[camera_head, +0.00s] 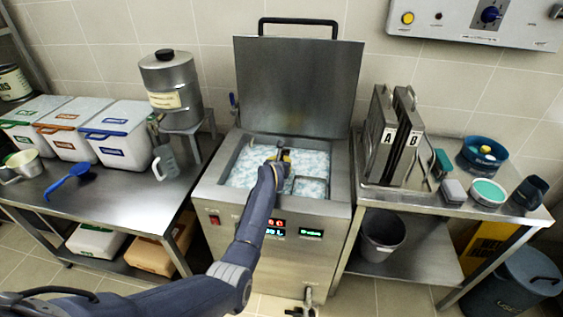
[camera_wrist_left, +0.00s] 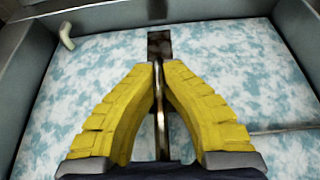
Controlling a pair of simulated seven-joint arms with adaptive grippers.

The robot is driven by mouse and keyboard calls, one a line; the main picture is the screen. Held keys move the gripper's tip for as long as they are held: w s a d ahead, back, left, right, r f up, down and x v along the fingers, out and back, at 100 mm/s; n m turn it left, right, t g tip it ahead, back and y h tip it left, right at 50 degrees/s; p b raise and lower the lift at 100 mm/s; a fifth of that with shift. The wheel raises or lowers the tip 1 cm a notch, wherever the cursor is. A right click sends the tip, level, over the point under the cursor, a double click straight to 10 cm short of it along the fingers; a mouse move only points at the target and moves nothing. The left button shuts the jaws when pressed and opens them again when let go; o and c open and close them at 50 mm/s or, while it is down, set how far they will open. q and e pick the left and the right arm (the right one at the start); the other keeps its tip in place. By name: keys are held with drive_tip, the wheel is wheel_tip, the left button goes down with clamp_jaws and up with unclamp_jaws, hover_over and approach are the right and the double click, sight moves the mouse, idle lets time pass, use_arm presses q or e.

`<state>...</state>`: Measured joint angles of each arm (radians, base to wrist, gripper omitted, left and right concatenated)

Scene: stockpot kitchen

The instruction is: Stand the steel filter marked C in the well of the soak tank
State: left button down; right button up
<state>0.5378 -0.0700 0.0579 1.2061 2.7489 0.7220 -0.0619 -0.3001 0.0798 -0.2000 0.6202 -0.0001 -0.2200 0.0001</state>
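My left gripper (camera_wrist_left: 158,66) is down inside the open soak tank (camera_head: 340,204), over the blue-white foamy liquid. Its yellow fingers close on a thin steel piece (camera_wrist_left: 162,120), seen edge-on, which looks like the steel filter. Its marking is not visible, and its lower part is hidden. A dark square end (camera_wrist_left: 160,43) shows just beyond the fingertips. The left gripper also shows in the head view (camera_head: 281,156). A thin-edged rectangular outline (camera_head: 309,187) shows in the liquid at the tank's front right; I cannot tell if it is the well. My right gripper is not in view.
The tank's lid (camera_head: 298,85) stands open behind. Steel filters A (camera_head: 380,135) and B (camera_head: 407,140) stand upright on the right table, with bowls and sponges beside them. White bins (camera_head: 115,135) and a steel canister (camera_head: 172,85) are on the left.

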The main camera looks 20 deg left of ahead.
use_arm(q)
drive_tip(key=shift+f, duration=0.6)
idle(0.7)
